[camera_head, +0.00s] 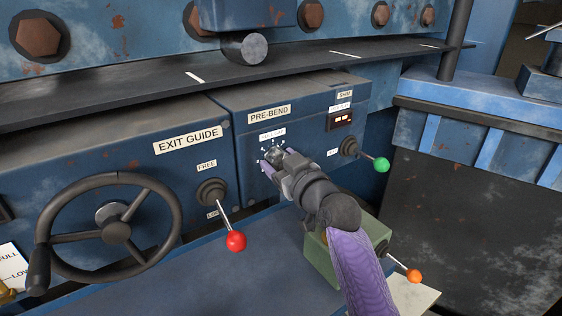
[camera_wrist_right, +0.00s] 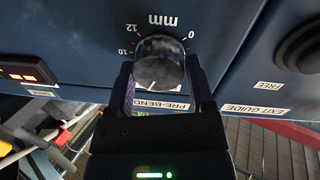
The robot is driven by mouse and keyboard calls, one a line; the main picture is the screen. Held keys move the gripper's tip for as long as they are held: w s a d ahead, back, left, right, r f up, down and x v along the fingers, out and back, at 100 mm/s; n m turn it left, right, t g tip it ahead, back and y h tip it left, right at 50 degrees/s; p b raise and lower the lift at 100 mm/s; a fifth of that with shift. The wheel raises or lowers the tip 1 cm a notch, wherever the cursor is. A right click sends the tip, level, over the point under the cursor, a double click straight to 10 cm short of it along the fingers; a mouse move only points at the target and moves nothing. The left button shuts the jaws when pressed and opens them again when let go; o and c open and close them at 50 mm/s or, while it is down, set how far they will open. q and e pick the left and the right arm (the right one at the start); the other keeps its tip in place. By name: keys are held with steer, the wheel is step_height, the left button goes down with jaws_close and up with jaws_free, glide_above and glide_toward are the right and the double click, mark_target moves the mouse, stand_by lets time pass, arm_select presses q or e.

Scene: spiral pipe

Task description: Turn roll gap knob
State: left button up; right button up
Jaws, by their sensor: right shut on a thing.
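The roll gap knob (camera_head: 274,155) is a small round metallic knob on the PRE-BEND panel, with a ring of scale marks around it. In the right wrist view the knob (camera_wrist_right: 159,65) shows a pale pointer line, and the scale beside it reads "mm" with 0, 10 and 12. My right gripper (camera_head: 279,163) is shut on the knob, with one finger on each side of it; its fingers also show in the right wrist view (camera_wrist_right: 160,88). Part of the knob and its label is hidden by the gripper. My left gripper is not in view.
A red-tipped lever (camera_head: 236,241) and a black handwheel (camera_head: 112,230) are on the EXIT GUIDE panel to the left. A green-tipped lever (camera_head: 381,164) and a lit display (camera_head: 342,119) are to the right. A green box (camera_head: 322,262) with an orange-tipped lever (camera_head: 413,275) sits below my right arm.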

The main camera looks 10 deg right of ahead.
steer(key=shift+c, duration=0.8)
steer(key=shift+w+d+r+m+g+p, duration=0.1)
steer(key=shift+m+g+p, duration=0.1)
steer(key=shift+m+p, duration=2.25)
steer(key=shift+d+m+g+p, duration=0.15)
steer(key=shift+m+p, duration=0.9)
steer(key=shift+m, duration=2.8)
steer(key=o, duration=1.2)
steer(key=shift+o, duration=0.2)
